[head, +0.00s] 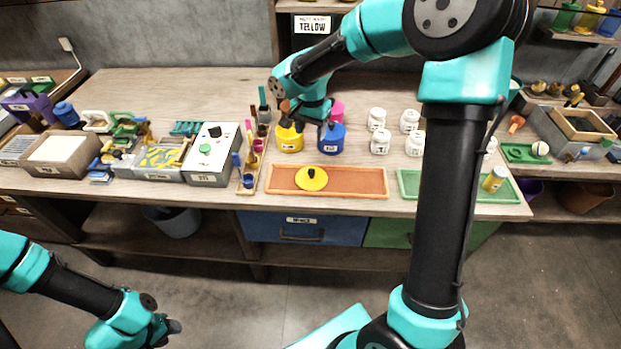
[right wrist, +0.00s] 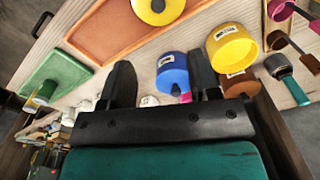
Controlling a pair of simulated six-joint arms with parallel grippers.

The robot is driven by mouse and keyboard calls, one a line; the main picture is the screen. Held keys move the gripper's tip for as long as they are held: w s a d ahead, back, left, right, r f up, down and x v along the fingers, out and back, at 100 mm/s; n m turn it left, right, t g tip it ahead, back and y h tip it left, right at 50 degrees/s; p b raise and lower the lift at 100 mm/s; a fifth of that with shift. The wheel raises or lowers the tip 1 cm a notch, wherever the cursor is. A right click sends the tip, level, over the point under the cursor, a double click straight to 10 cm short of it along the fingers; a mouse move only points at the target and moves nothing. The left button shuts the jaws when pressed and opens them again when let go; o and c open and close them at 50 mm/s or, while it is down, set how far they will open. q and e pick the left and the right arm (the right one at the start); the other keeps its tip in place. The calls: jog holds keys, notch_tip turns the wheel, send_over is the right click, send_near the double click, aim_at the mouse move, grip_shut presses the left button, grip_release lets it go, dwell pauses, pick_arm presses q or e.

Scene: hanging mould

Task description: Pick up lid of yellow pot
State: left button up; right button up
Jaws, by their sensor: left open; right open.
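The yellow lid (head: 311,179), a round disc with a black knob, lies on the orange-brown tray (head: 350,193). It also shows cut off at the top of the right wrist view (right wrist: 158,8). The yellow pot (head: 290,140) stands behind the tray and looks open-topped in the right wrist view (right wrist: 236,46). My right gripper (head: 306,121) is open and empty, above the yellow pot and the blue pot (head: 331,143), behind the lid. In the right wrist view its fingers (right wrist: 163,85) are wide apart. My left gripper (head: 170,328) is open, low in front of the table and far from the lid.
White jars (head: 380,142) stand right of the blue pot. A green tray (head: 460,188) with a small yellow jar (head: 494,179) lies to the right. A tool rack (head: 250,165) and a grey box (head: 212,160) stand left of the tray. The tray around the lid is clear.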

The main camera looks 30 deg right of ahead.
send_near(311, 171)
notch_tip(311, 171, down, 5)
jog(key=shift+w+f, duration=0.1)
jog(key=shift+f, duration=0.1)
dwell(0.3)
jog(key=shift+d+f, duration=0.1)
jog(key=shift+f, duration=2.5)
jog(key=c, duration=1)
jog(key=shift+r, duration=0.1)
